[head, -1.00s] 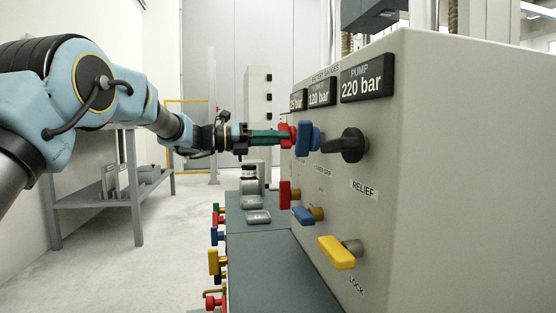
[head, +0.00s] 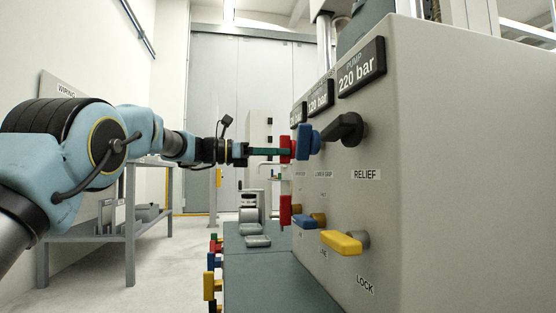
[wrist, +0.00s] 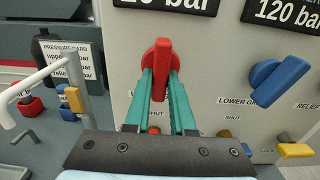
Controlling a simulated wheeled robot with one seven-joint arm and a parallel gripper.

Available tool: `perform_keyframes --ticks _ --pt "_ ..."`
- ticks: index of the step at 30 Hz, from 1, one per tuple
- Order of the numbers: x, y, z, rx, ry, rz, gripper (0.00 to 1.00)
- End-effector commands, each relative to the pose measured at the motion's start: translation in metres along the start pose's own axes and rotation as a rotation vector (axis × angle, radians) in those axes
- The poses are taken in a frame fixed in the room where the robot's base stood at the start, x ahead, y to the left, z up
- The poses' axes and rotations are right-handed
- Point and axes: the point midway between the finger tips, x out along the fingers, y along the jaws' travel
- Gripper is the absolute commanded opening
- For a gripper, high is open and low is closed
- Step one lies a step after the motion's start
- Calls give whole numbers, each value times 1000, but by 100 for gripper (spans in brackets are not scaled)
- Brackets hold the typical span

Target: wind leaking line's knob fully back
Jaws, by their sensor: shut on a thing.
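The red knob (wrist: 162,58) stands upright on the grey panel, below a gauge whose first digits are cut off in the wrist view. My gripper (wrist: 161,82) has its green fingers closed on this knob, one on each side. In the head view, my gripper (head: 284,152) reaches the panel from the left at the upper red knob (head: 291,146). The blue knob (wrist: 279,83), marked LOWER GRIP, is tilted under the gauge reading 120 bar (wrist: 286,14). The pressure card (wrist: 68,64) is partly hidden, its figures unreadable. Which line leaks cannot be told.
The black RELIEF knob (head: 341,129) is right of the blue one, under the PUMP gauge (head: 361,68) at 220 bar. Below are lower red (head: 284,210), blue (head: 304,222) and yellow (head: 342,242) handles. A white bent rod (wrist: 42,76) stands left of my gripper.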

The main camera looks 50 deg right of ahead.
Motion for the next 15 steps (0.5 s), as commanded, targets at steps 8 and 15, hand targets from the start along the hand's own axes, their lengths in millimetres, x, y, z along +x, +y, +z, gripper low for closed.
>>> perform_keyframes --ticks 8,15 --pt "0 0 -2 15 4 -1 0" --pt "0 0 -2 15 3 -1 24"
